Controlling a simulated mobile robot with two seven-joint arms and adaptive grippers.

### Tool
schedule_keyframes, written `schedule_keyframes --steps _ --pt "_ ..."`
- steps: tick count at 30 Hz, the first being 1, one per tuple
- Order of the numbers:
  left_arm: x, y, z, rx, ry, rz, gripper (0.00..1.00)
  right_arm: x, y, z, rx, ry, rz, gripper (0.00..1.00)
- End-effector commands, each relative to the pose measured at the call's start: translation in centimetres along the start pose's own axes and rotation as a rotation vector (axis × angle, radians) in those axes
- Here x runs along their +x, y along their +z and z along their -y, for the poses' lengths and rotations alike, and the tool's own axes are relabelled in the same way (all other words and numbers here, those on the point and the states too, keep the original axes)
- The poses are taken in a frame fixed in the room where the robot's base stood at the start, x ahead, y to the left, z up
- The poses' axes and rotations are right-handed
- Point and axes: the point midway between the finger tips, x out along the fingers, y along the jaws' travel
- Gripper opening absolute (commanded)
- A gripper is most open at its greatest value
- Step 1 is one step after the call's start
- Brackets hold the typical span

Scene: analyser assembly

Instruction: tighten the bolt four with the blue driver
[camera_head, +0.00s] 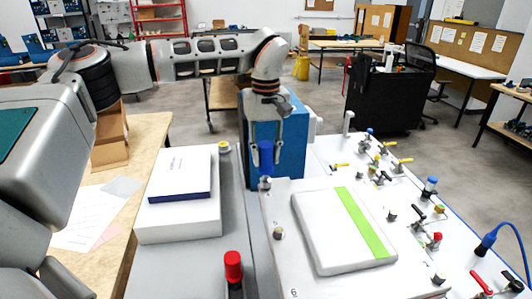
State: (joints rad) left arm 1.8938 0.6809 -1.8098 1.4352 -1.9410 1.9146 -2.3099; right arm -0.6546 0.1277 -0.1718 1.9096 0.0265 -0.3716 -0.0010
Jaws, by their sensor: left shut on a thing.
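My left gripper (266,148) points down and is shut on the blue driver (266,160), which it holds upright. The driver's lower end is at the silver bolt (264,184) on the far left corner of the light panel (275,205); whether it is seated on the bolt I cannot tell. Another bolt (278,233) stands nearer on the panel's left side, and one more (438,279) is at its near right. No readable label shows which bolt is number four. My right gripper is not in view.
A white case with a green stripe (325,225) lies on the panel. A blue box (291,155) stands close behind the driver. A white box (180,220) with a book-like box (180,178) on top is left. A red-topped object (233,266) stands in front. Several valves fill the right side.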

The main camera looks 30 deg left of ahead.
Motion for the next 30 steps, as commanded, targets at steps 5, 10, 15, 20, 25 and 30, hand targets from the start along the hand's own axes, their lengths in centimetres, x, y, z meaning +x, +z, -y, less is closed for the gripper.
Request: schedule_keyframes --steps 5,10,15,20,25,30 --pt "-0.07 -0.01 -0.01 0.017 0.001 0.000 0.00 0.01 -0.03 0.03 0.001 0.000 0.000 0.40" --pt "-0.06 0.00 0.03 0.193 0.000 -0.001 0.00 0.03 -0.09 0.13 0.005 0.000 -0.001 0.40" --pt "-0.09 -0.01 0.04 0.414 0.001 -0.002 0.00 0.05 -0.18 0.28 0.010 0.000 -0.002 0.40" --pt "-0.04 0.00 0.06 0.605 0.001 -0.001 0.00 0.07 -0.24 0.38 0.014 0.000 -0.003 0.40" --pt "-0.02 -0.01 0.07 0.700 0.001 -0.002 0.00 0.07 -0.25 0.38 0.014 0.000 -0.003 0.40" --pt "-0.02 -0.01 0.07 0.703 0.001 -0.001 0.00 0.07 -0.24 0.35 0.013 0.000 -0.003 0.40"
